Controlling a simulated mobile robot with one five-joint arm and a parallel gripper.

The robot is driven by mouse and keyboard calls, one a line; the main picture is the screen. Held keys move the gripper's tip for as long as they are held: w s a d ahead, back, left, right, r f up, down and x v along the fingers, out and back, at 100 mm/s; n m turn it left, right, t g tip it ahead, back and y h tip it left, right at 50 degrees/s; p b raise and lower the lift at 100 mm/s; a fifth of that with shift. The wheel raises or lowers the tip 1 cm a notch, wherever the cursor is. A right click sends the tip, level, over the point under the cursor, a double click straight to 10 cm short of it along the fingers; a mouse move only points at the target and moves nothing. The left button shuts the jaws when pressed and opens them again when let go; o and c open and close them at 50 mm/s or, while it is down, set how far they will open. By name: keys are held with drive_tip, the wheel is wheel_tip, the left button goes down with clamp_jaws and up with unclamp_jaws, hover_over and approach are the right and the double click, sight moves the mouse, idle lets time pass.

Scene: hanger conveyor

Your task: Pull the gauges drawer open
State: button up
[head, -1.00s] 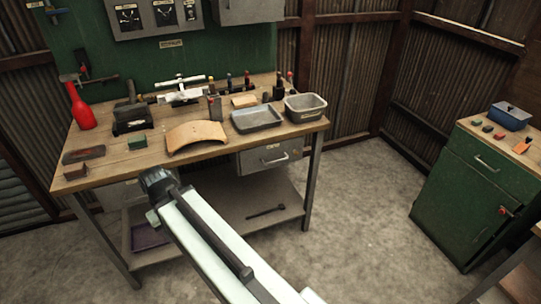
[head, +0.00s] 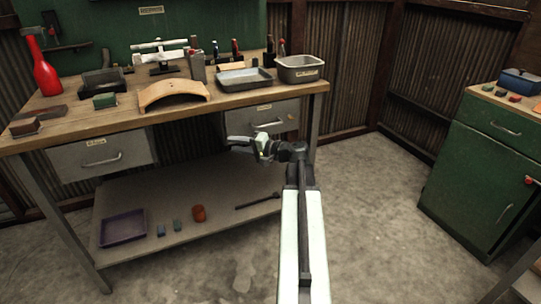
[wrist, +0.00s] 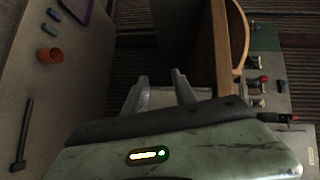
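Two grey drawers hang under the workbench: a left drawer (head: 85,162) and a right drawer (head: 285,117). Each has a small label and a bar handle, and both look closed. The labels are too small to read, so I cannot tell which is the gauges drawer. My gripper (head: 232,145) is in front of the bench, below the benchtop and between the two drawers, overlapping the right drawer's lower left in the head view. In the wrist view my gripper (wrist: 160,90) has its fingers apart with nothing held between them.
The wooden benchtop (head: 140,115) holds a red bottle (head: 45,75), a curved wooden piece (head: 174,94) and grey trays. The lower shelf (head: 170,220) carries a purple tray (head: 123,228) and an orange cup (head: 198,213). A green cabinet (head: 480,180) stands right, across open floor.

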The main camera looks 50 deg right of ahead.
sight(271, 118)
drive_tip(key=s+d+m+t+h+b, duration=0.2)
drive_tip(key=s+d, duration=0.2)
drive_tip(key=d, duration=0.4)
drive_tip(key=s+d+m+t+h+b, duration=0.25)
drive_tip(key=s+d, duration=0.25)
drive_tip(key=d, duration=0.3)
drive_tip(key=p+x, duration=0.2)
drive_tip(key=x, duration=0.6)
drive_tip(key=shift+a+r, duration=0.1)
drive_tip(key=shift+r, duration=0.1)
clamp_jaws()
